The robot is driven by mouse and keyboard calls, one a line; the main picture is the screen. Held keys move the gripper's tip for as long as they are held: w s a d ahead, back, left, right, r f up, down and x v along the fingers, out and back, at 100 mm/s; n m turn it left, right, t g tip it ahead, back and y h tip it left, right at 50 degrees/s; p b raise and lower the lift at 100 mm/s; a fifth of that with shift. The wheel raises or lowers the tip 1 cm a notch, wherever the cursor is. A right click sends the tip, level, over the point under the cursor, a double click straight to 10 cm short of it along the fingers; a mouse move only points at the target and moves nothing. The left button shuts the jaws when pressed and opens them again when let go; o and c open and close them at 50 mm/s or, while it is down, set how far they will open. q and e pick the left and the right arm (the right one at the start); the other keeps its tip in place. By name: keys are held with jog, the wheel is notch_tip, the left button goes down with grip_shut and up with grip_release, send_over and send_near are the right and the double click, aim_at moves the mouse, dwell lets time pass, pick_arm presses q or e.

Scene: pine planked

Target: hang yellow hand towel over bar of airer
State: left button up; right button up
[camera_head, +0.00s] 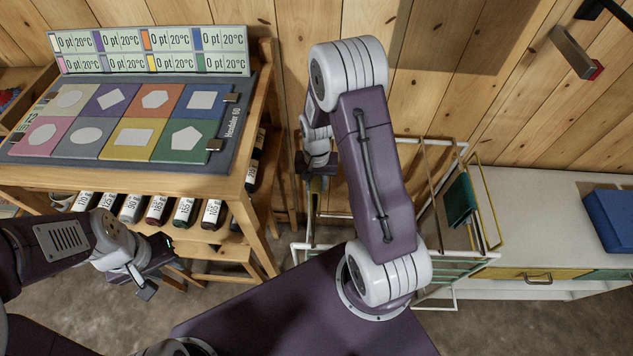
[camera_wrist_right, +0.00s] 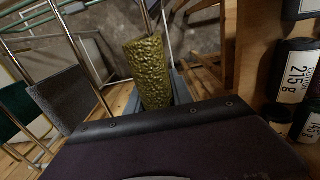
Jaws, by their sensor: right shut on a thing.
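The yellow hand towel (camera_wrist_right: 148,70) is olive-yellow and coarsely textured in the right wrist view, between the fingers of my right gripper (camera_wrist_right: 162,88). In the head view only a small part of the towel (camera_head: 316,186) shows below my right gripper (camera_head: 319,176), which my own arm partly hides. The airer (camera_head: 437,142) is a white tube frame behind my right arm. Its rails also show at the left of the right wrist view (camera_wrist_right: 28,38). My right gripper is at the airer's left side; I cannot tell whether the towel touches a bar. My left gripper (camera_head: 158,274) is open and empty, low at the left.
A green cloth (camera_head: 459,199) hangs at the airer's right side; a grey cloth (camera_wrist_right: 68,98) hangs in the right wrist view. A wooden rack (camera_head: 262,110) with bottles (camera_head: 158,210) stands close left of my right gripper. A white cabinet (camera_head: 545,215) is at the right.

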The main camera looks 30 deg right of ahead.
notch_tip(320, 180, down, 9)
jog(key=b, duration=0.6)
jog(key=shift+r, duration=0.15)
dwell(0.7)
jog(key=o, duration=1)
jog(key=shift+o, duration=0.2)
jog(key=o, duration=0.6)
jog(key=shift+c, duration=0.2)
notch_tip(320, 180, up, 9)
jog(key=p, duration=0.8)
jog(key=shift+r, duration=0.1)
